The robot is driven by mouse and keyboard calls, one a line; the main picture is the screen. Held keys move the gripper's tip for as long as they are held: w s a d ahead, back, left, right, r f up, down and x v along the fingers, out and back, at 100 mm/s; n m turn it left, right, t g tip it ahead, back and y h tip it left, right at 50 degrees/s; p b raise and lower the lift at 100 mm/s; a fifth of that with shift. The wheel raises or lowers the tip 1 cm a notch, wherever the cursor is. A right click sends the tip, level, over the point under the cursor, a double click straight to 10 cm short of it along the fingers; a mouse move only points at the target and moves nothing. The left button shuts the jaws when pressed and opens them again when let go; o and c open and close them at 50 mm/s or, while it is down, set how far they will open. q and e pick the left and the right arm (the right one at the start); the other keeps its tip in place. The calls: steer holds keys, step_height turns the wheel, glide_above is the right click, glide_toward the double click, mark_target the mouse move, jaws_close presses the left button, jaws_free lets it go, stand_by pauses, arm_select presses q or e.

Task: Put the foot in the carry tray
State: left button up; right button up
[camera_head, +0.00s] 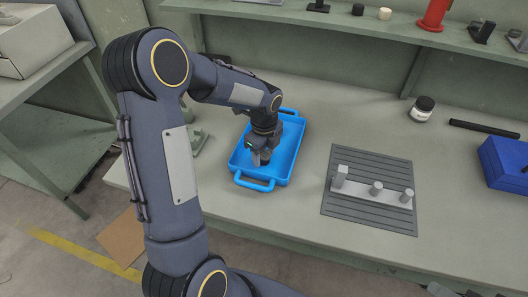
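The blue carry tray (271,184) lies on the workbench, with a raised rim and a handle at each end. My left gripper (261,158) points down over the inside of the tray. Its fingers are small and dark here, so I cannot tell whether they are apart or hold anything. I cannot make out the foot for certain; the gripper and wrist hide part of the tray floor. My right gripper is not in view.
A grey part with upright posts (358,188) lies on a ribbed dark mat (344,212) right of the tray. A dark-lidded jar (421,109), a black rod (484,129) and a blue box (503,162) stand farther right. A grey-green fixture (197,138) is left of the tray.

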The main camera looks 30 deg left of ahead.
mark_target(264, 154)
arm_select(q)
step_height(264, 154, up, 12)
steer(key=s+d+r+n+t+h, duration=0.1)
steer(key=s+d+n+t, duration=0.1)
steer(key=s+n, duration=0.5)
steer(key=s+d+r+n+t+h, duration=0.1)
steer(key=s+d+n, duration=0.2)
steer(key=s+n, duration=0.4)
steer(key=s+d+r+n+t+h, duration=0.1)
steer(key=s+d+n+t, duration=0.1)
steer(key=s+n, duration=0.6)
steer(key=shift+s+d+t+h+p, duration=0.1)
steer(key=shift+d+t+h+p, duration=0.1)
steer(key=shift+t+h+p, duration=0.15)
